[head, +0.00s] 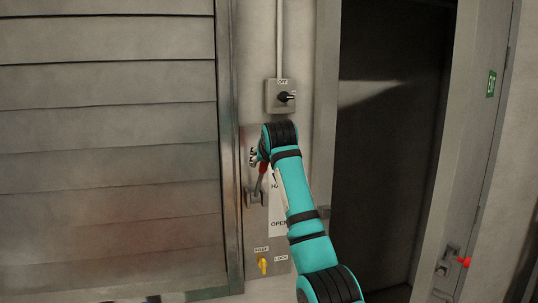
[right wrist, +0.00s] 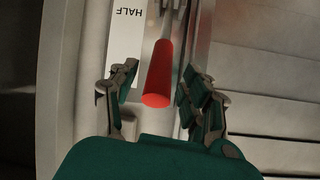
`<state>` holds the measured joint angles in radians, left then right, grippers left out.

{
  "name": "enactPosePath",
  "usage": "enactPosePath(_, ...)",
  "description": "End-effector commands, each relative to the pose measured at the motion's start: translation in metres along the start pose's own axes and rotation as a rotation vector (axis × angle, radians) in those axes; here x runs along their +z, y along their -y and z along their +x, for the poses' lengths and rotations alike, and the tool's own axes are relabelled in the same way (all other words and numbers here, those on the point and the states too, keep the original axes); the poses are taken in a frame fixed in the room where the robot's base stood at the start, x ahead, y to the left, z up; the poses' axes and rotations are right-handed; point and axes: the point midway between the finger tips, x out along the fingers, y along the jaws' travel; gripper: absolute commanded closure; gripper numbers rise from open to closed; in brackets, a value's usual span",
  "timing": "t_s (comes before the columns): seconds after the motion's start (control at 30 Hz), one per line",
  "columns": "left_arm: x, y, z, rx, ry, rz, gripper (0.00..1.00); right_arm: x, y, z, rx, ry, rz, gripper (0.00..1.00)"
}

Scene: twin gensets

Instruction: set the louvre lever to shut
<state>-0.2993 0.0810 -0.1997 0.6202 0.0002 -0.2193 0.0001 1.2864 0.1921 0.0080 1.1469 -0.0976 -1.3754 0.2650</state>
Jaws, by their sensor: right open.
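The louvre lever's red grip (head: 263,168) shows beside my right gripper, with its shaft rising from a grey pivot box (head: 254,198) on the wall plate. The lever points up, leaning slightly right. In the right wrist view the red grip (right wrist: 160,75) lies between the fingers of my open right gripper (right wrist: 157,78), with gaps on both sides. My right gripper (head: 256,157) is at the lever's upper end in the head view. A label strip (head: 279,222) reads OPEN low down; HALF (right wrist: 127,12) shows in the wrist view. My right arm hides the strip's upper part.
Slatted louvres (head: 110,140) fill the left. A yellow knob (head: 262,265) marked FREE and LOCK sits below the lever. A switch box (head: 279,96) with a black knob is above. A dark doorway (head: 390,150) and a door with a red handle (head: 463,262) are right.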

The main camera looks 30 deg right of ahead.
Motion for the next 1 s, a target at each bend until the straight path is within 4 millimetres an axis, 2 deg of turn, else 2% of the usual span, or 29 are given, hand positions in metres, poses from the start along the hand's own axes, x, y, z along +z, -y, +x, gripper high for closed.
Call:
enactPosePath(0.2,0.001,-0.001,0.0,0.001,0.001,0.0,0.6,-0.001,0.001,-0.048,-0.002,-0.005,0.0,0.52)
enactPosePath(0.4,0.001,-0.001,0.0,0.001,0.001,0.0,0.6,-0.001,0.001,-0.077,-0.002,-0.003,-0.001,0.52)
enactPosePath(0.6,0.001,-0.001,0.0,0.001,0.001,0.0,0.6,0.0,0.001,-0.086,-0.001,-0.001,-0.001,0.52)
enactPosePath(1.0,0.0,-0.001,0.0,0.001,0.001,0.001,0.6,-0.001,0.0,-0.086,0.0,-0.001,-0.001,0.52)
